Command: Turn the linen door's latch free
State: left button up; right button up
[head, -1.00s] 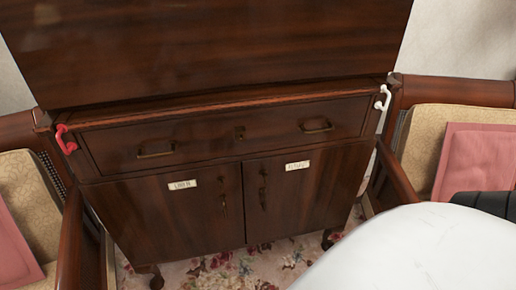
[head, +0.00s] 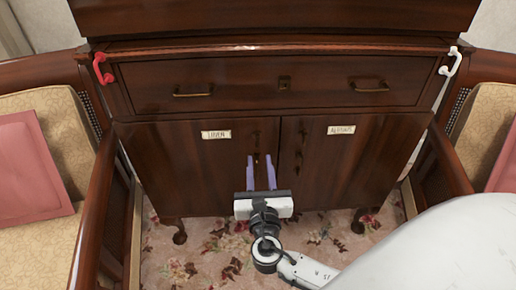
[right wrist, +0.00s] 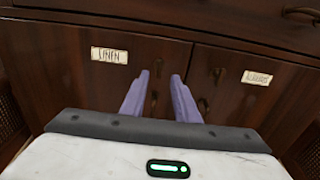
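The linen door (head: 175,165) is the left door of a dark wood cabinet and looks closed. Its "LINEN" label (head: 216,135) also shows in the right wrist view (right wrist: 109,55). A small dark metal latch (right wrist: 157,68) sits near the door's right edge, with another small fitting (right wrist: 154,97) below it. My right gripper (head: 260,160) is in front of this edge, its two purple fingers apart. In the right wrist view the fittings show between the fingers (right wrist: 159,77). I cannot tell whether the fingers touch them. My left gripper is out of view.
The right door (head: 350,165) has its own label and fittings close by. A drawer (head: 270,85) with two pulls is above. Armchairs flank the cabinet; flowered carpet (head: 215,250) lies in front.

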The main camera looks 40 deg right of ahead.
aim_at(257, 142)
jog(key=x, duration=0.7)
jog(key=shift+w+d+b, duration=0.1)
jog(key=shift+w+b, duration=0.15)
jog(key=shift+b, duration=0.05)
grip_shut()
